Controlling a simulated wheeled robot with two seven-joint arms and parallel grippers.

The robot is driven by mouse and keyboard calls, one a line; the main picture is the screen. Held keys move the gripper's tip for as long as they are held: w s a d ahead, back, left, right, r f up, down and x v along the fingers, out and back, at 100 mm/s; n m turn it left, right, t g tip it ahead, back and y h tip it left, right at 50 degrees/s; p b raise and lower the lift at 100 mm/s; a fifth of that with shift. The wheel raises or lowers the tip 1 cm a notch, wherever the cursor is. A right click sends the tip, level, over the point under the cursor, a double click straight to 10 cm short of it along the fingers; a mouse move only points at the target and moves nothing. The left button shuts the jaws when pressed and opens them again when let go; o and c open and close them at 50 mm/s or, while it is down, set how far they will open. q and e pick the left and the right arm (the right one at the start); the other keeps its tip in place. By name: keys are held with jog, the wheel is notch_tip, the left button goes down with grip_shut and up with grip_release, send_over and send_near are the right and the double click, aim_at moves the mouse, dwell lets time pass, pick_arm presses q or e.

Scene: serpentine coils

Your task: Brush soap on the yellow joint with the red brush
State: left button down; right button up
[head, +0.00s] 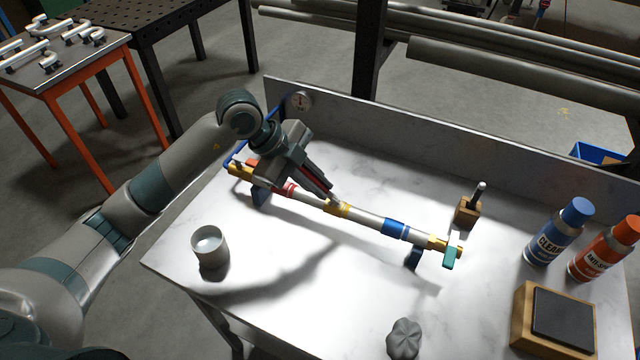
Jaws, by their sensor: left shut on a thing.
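A pipe run lies across the white bench with a red joint (288,189), a yellow joint (336,210) and a blue joint (394,229) on it. My left gripper (312,181) comes in from the upper left and is shut on the red brush (321,186). The gripper hides most of the brush handle. The brush tip points down and right at the yellow joint and appears to touch it; I cannot tell whether soap is on it. A pale cup (210,250) of whitish liquid stands at the bench's left front. My right gripper is out of view.
A wooden block (466,213) with a dark-handled tool stands behind the pipe's right end. A blue-capped bottle (556,235), an orange-capped bottle (603,250) and a wood-framed dark pad (562,320) are at right. A grey knob (404,340) lies at the front.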

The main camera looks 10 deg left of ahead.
pick_arm(q)
jog(key=shift+w+a, duration=0.1)
jog(key=shift+a, duration=0.55)
jog(key=shift+w+a, duration=0.15)
jog(key=shift+a, duration=0.45)
notch_tip(320, 180, up, 6)
jog(key=p, duration=0.5)
dwell(0.4)
